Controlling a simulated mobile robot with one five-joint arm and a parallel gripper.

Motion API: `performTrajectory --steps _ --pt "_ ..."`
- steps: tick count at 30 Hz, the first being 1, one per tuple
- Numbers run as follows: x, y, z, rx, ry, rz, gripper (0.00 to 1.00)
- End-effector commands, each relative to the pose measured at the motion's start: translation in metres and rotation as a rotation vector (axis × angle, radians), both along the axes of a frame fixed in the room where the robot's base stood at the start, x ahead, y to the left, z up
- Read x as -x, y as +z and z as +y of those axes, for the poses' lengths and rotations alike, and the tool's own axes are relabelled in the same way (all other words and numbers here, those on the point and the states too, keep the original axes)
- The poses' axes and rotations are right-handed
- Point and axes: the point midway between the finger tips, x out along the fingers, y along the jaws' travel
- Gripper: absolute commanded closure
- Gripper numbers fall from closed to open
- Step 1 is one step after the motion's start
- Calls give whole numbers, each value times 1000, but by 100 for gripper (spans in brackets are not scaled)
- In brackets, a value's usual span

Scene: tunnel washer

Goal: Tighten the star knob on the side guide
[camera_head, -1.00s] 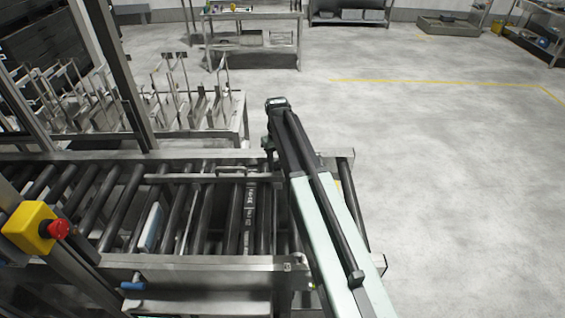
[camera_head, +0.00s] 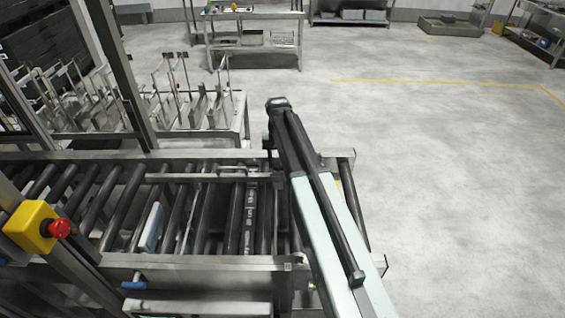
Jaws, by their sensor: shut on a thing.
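The side guide (camera_head: 205,178) is a metal rail that runs lengthwise above the dark rollers of the conveyor. My arm reaches over the conveyor's right end, and my gripper (camera_head: 268,148) points down at the far side, near the guide's right end. Only a small dark part of it shows beside my arm. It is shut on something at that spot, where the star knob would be. The knob itself is too small or hidden behind my gripper and arm, so I cannot see how it is turned.
A yellow box with a red button (camera_head: 60,229) stands at the left. A blue handle (camera_head: 134,285) sits below the conveyor's near rail (camera_head: 200,262). A pale blue piece (camera_head: 151,227) lies among the rollers. A metal rack (camera_head: 200,110) stands behind. The floor at right is clear.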

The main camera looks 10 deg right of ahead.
Motion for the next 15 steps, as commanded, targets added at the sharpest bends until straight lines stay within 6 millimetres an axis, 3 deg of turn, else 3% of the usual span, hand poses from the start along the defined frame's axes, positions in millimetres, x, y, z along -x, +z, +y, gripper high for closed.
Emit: performTrajectory --steps 9,10,12,15 --pt "-1 0 0 0 -2 -1 98" --pt "-1 0 0 0 -2 -1 49" --pt "0 0 -1 0 -2 -1 36" --pt "0 0 -1 1 -1 -1 36"
